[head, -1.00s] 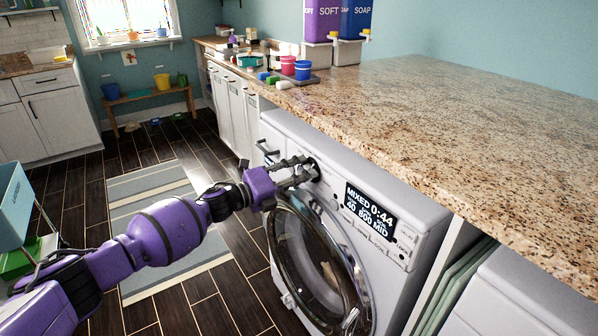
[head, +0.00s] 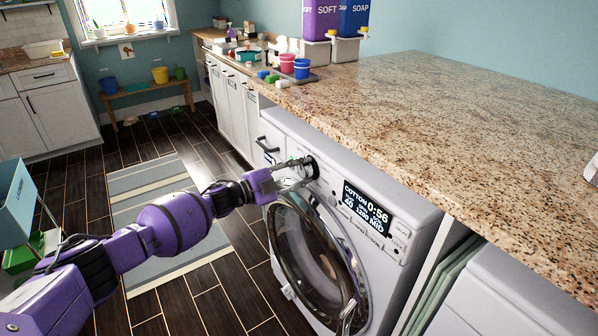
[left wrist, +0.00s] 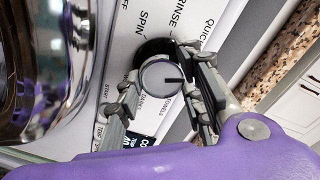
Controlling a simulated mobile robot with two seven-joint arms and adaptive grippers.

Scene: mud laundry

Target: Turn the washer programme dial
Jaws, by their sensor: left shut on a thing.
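The washer (head: 372,248) stands under the counter with its round glass door closed or nearly so; I cannot tell which. Its programme dial (left wrist: 158,76) is a grey knob with a dark ring, and its dark pointer mark points right in the left wrist view. In the head view the dial (head: 311,168) is partly hidden by my fingers. My left gripper (left wrist: 162,92) is shut on the dial, one finger on each side. It also shows in the head view (head: 300,172). The display (head: 367,208) reads COTTON 0:56. My right gripper is not in view.
The granite counter (head: 450,130) runs above the washer and carries soap dispensers (head: 335,48) and small coloured cups (head: 294,66). Another white appliance (head: 510,290) stands at the right.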

